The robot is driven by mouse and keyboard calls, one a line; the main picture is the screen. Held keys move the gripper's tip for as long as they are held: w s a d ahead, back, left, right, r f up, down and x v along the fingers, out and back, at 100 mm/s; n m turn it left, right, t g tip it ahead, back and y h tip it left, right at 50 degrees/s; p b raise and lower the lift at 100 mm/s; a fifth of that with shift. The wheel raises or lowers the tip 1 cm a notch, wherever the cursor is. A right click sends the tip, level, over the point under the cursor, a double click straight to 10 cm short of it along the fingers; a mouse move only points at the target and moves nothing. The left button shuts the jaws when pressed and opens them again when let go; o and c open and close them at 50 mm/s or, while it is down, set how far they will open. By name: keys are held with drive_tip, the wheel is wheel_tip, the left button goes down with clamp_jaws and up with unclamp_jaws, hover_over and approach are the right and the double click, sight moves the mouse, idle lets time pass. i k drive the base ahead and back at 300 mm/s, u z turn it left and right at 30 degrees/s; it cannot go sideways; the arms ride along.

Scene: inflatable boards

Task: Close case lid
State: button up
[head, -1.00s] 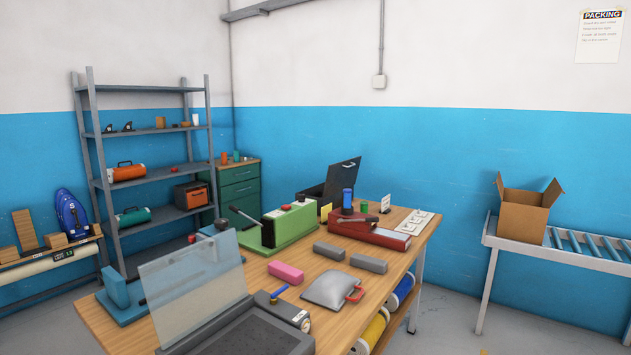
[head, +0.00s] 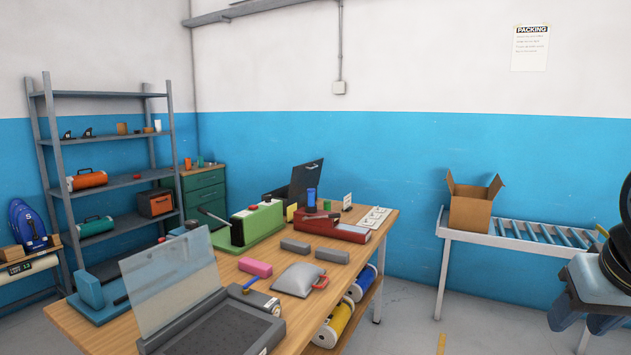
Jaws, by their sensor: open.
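A dark case (head: 297,184) stands at the far end of the wooden workbench with its lid raised and a handle on the lid. Its lower part is mostly hidden behind the green and red machines. At the near left of the bench, a dark flat unit (head: 222,325) has a clear lid (head: 172,281) standing open, tilted back. My gripper (head: 582,323) is at the right edge, partly cut off, open and empty. It is apart from the bench and from both lids.
On the workbench (head: 232,272) stand a green machine (head: 257,222), a red machine (head: 335,229), a grey pouch (head: 297,279), a pink block (head: 255,267) and grey blocks (head: 332,255). An open carton (head: 472,205) sits on a roller conveyor (head: 537,233). Floor between bench and conveyor looks mostly clear.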

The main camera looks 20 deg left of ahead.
sight(306, 175)
drive_tip(key=z, duration=0.05)
drive_tip(key=i, duration=1.45)
drive_tip(key=u, duration=0.55)
drive_tip(key=i, duration=0.7)
drive_tip(key=u, duration=0.45)
drive_tip(key=k, duration=0.95)
drive_tip(key=u, duration=0.2)
drive_tip(key=i, duration=0.95)
drive_tip(key=z, duration=0.05)
